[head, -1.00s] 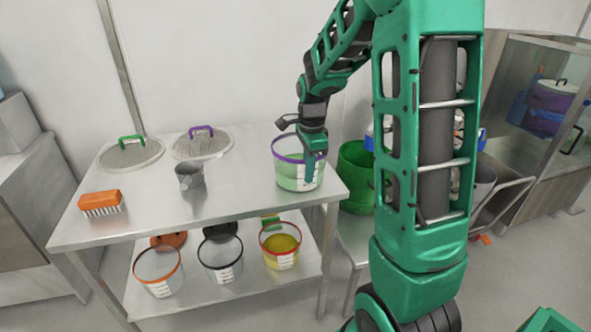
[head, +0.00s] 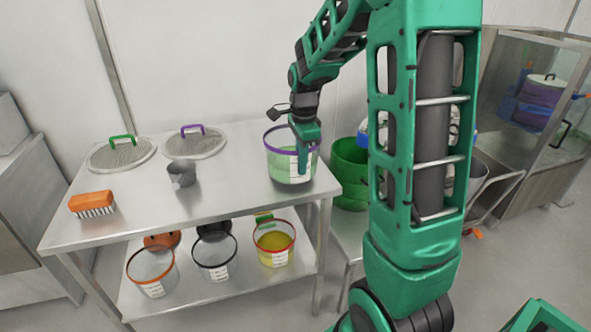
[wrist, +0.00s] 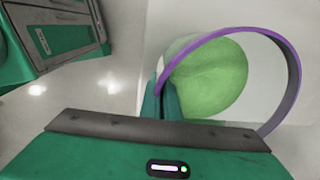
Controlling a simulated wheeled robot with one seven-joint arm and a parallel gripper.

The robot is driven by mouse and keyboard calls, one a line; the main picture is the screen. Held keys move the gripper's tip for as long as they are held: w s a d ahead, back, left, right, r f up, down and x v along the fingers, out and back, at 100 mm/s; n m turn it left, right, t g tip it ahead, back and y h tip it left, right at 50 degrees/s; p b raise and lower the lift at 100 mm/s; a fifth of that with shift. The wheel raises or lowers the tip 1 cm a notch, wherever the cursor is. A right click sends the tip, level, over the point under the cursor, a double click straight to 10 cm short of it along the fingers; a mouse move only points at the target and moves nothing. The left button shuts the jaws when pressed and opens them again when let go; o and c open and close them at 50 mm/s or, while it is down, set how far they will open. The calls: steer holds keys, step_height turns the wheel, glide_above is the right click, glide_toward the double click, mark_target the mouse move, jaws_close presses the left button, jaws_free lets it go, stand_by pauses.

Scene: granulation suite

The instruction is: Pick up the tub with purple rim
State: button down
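The tub with the purple rim (head: 279,165) is a clear tub with green contents and a white label, at the right end of the steel table (head: 235,203) in the head view. It looks upright and at most slightly above the tabletop. My gripper (head: 304,168) comes down on its right side. In the wrist view the purple rim (wrist: 289,62) curves out from my gripper (wrist: 161,92), whose fingers are close together, one on each side of the tub wall. The gripper looks shut on the wall. The fingertips are partly hidden.
On the table are a grey cup (head: 182,173), an orange brush (head: 92,203) and two mesh lids (head: 120,152). Tubs with orange, black and red rims (head: 274,243) stand on the shelf below. A green bin (head: 350,172) stands close behind the table's right end.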

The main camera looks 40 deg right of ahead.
steer(key=s+a+r, duration=0.5)
steer(key=a+r, duration=0.4)
steer(key=a, duration=0.1)
steer(key=shift+a, duration=0.25)
steer(key=shift+r, duration=0.1)
